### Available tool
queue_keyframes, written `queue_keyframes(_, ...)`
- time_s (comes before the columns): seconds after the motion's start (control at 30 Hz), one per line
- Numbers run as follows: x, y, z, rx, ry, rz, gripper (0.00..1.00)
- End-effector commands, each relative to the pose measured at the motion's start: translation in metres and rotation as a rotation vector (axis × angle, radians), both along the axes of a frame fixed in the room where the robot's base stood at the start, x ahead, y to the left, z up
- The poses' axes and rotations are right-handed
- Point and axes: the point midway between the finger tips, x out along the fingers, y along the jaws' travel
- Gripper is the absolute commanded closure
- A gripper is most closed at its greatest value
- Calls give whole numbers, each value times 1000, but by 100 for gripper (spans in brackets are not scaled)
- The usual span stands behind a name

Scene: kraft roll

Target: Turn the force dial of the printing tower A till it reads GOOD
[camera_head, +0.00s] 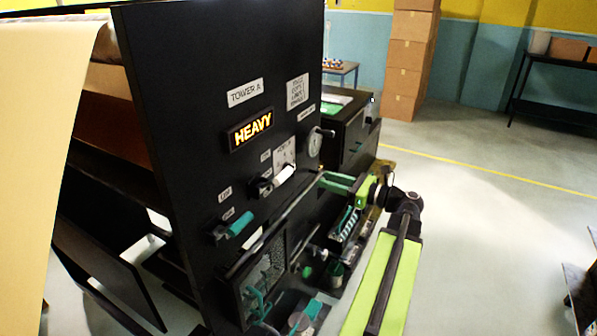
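The black panel of printing tower A (205,120) stands upright in the left half of the view. Its lit display (251,132) reads HEAVY in orange letters. A round grey dial (314,143) with a small crank handle sits at the panel's right edge; its label is too small to read. My gripper (324,180), with green fingers, is just below and right of this dial, close to the panel edge and apart from the dial. The view does not show clearly whether the fingers are apart.
A white-ended lever (283,175) and a teal handle (239,224) stick out of the panel. A slanted bar and a framed window (262,285) are below. Cream paper (45,130) hangs at left. Cardboard boxes (408,65) stand at the back. The floor at right is mostly clear.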

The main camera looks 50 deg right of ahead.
Motion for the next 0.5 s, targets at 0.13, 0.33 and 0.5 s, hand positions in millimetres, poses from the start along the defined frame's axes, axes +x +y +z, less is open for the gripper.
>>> queue_keyframes(0.13,38,10,0,0,0,3,66)
queue_keyframes(0.33,81,20,0,0,0,2,66)
queue_keyframes(0.5,99,24,0,0,0,1,66)
